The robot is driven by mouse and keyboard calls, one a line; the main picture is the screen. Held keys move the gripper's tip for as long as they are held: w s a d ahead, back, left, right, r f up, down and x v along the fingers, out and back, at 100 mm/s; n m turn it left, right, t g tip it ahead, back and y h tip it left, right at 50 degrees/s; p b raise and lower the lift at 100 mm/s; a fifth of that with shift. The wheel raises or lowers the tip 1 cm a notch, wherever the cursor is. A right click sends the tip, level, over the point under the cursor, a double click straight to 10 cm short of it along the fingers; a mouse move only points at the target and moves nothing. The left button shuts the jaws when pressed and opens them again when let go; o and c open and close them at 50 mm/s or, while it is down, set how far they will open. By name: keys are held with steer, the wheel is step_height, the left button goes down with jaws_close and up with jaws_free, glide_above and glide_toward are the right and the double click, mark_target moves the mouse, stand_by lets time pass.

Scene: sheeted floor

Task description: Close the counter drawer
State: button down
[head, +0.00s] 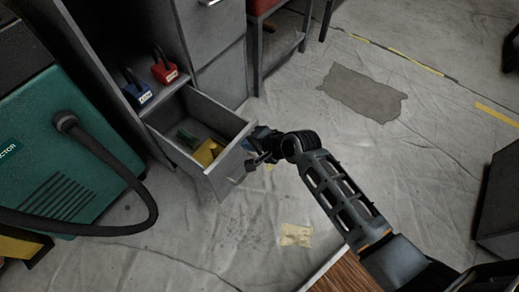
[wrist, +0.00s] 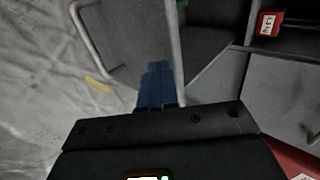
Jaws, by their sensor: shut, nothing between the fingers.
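The grey counter drawer (head: 226,172) stands pulled out of the grey cabinet in the head view. It holds a yellow item (head: 207,152) and a green item (head: 187,136). Its front has a bar handle (head: 237,179). My gripper (head: 255,158) is at the upper right part of the drawer front, close to its edge. In the wrist view the blue fingers (wrist: 157,84) are together and empty, overlapping the grey drawer front (wrist: 135,35); the handle (wrist: 88,35) is to their left. I cannot tell whether the fingers touch the panel.
A blue padlock (head: 136,88) and a red padlock (head: 165,68) stand on the cabinet shelf above the drawer. A green machine (head: 65,150) with a black hose is at left. A metal shelf rack (head: 278,42) stands behind. The floor before the drawer (head: 225,235) is clear.

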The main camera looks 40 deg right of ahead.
steer(key=shift+w+a, duration=0.1)
steer(key=shift+w, duration=0.25)
